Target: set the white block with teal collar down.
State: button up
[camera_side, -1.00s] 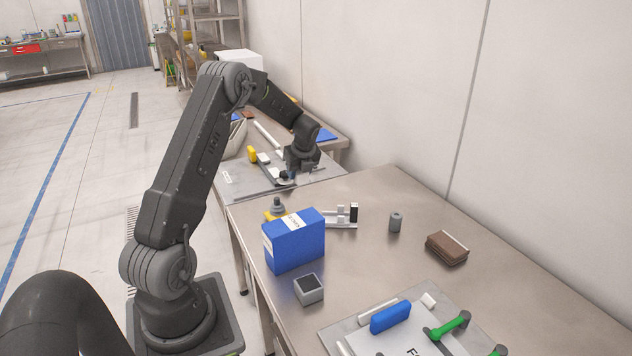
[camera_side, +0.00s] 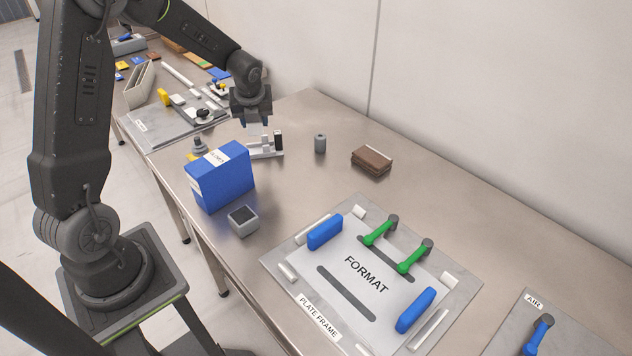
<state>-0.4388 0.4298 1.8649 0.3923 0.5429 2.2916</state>
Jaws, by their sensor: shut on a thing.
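My gripper (camera_side: 256,119) points down at the back of the metal table, just above and behind a small pale fixture with a black end (camera_side: 266,150). The jaws are shut on the white block with teal collar, which is small and mostly hidden by the fingers. I cannot make out its collar, nor whether its lower end touches the fixture.
A blue box (camera_side: 222,178) and a grey cube (camera_side: 243,221) stand in front. The format plate (camera_side: 347,290) with green and blue handles fills the foreground. Bare table lies between.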

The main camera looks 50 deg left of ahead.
jog(key=d+m, duration=0.2)
jog(key=d, duration=0.5)
send_over(318, 179)
jog(key=s+d, duration=0.1)
jog(key=shift+t, duration=0.4)
notch_tip(318, 179, down, 7)
jog(key=shift+s, duration=0.1)
jog(key=shift+f, duration=2)
jog(key=shift+f, duration=0.2)
jog(key=o, duration=1)
jog(key=shift+c, duration=0.2)
jog(key=shift+r, duration=0.1)
